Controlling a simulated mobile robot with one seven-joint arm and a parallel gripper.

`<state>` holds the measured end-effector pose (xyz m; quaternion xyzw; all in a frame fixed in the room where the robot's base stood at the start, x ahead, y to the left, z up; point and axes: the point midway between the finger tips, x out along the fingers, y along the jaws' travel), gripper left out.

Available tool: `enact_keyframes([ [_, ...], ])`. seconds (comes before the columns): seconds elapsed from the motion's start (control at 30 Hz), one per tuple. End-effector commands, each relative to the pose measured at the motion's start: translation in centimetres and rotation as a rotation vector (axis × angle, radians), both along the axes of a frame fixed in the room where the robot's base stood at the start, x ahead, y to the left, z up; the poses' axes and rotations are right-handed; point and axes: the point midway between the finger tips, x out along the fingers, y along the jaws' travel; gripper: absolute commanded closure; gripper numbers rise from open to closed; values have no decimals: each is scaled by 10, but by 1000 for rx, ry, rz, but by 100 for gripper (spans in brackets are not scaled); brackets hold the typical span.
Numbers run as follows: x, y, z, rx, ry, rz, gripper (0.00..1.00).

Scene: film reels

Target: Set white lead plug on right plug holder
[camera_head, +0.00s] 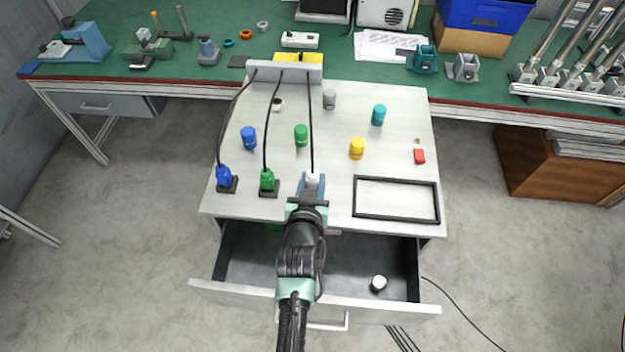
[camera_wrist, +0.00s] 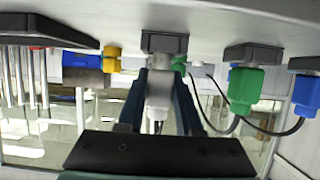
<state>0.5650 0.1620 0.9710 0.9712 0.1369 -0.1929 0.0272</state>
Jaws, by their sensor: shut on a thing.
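The white lead plug (camera_head: 313,178) is between the fingers of my gripper (camera_head: 311,187) near the cabinet top's front edge. In the wrist view, the white plug (camera_wrist: 158,92) is gripped between both fingers, in line with the dark right plug holder (camera_wrist: 165,43). Its end appears to meet that holder, but I cannot tell if it is fully seated. In the head view my gripper hides this holder. The green plug (camera_head: 267,180) and blue plug (camera_head: 223,175) stand on their own holders to the left. A black lead runs back from the white plug.
Blue, green, yellow, teal and grey capped cylinders stand on the cabinet top (camera_head: 350,110), with a black rectangular frame (camera_head: 396,218) at front right. The open drawer (camera_head: 250,268) below holds a white cylinder (camera_head: 379,283). A green workbench (camera_head: 215,20) runs behind.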

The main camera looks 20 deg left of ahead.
Motion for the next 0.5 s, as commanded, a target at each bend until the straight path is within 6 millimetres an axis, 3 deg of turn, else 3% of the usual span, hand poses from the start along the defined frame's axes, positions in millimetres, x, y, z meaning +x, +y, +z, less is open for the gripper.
enact_keyframes([
  [0.5, 0, 0, -5, 0, 0, 0, 100],
])
